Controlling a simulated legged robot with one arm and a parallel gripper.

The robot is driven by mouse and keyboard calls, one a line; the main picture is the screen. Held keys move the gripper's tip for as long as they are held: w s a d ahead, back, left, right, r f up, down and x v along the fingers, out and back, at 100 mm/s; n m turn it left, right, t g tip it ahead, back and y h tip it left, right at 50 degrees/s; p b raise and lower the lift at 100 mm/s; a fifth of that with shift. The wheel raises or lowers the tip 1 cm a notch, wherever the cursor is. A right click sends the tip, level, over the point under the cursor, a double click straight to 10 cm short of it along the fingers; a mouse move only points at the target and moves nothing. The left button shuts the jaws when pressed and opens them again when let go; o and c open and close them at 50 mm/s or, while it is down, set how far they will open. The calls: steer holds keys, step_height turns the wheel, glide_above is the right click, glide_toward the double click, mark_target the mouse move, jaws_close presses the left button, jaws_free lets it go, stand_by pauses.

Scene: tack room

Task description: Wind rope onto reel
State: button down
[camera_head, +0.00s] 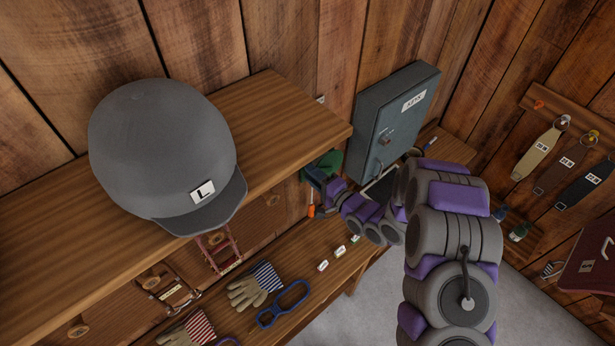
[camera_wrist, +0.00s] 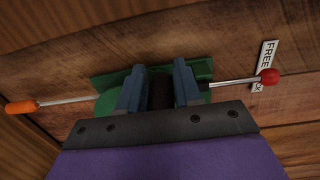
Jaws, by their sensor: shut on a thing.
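A green reel-like fitting (camera_wrist: 108,82) sits against the wooden wall in the wrist view, and shows in the head view (camera_head: 333,162) under the shelf's right end. A metal rod with an orange handle (camera_wrist: 22,106) sticks out to its left. A rod with a red knob (camera_wrist: 268,76) sticks out to its right, by a label reading FREE (camera_wrist: 264,60). My gripper (camera_wrist: 160,72) is at the fitting, its two blue-grey fingers shut on a dark part (camera_wrist: 160,94) between them. The fingers hide part of the fitting. I cannot make out a rope.
A grey cap (camera_head: 160,150) sits on the upper shelf (camera_head: 285,105). Gloves (camera_head: 252,288) and a blue loop (camera_head: 283,305) lie on the lower bench. A grey metal cabinet (camera_head: 390,125) hangs behind my arm. Tagged straps (camera_head: 540,152) hang at right.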

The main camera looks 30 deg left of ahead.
steer(key=shift+w+d+r, duration=0.1)
steer(key=shift+w+d, duration=0.2)
steer(key=shift+w, duration=0.15)
steer(key=c, duration=1.2)
jaws_free()
steer(key=o, duration=0.3)
steer(key=shift+d, duration=0.15)
steer(key=shift+d+f, duration=0.2)
steer(key=shift+d, duration=0.05)
steer(key=shift+s+r+b+v, duration=0.1)
steer(key=shift+b+v, duration=0.6)
steer(key=shift+v, duration=3.55)
steer(key=shift+s+r+b+v, duration=0.1)
steer(key=shift+b+v, duration=0.6)
steer(key=shift+v, duration=3.55)
steer(key=shift+a, duration=0.15)
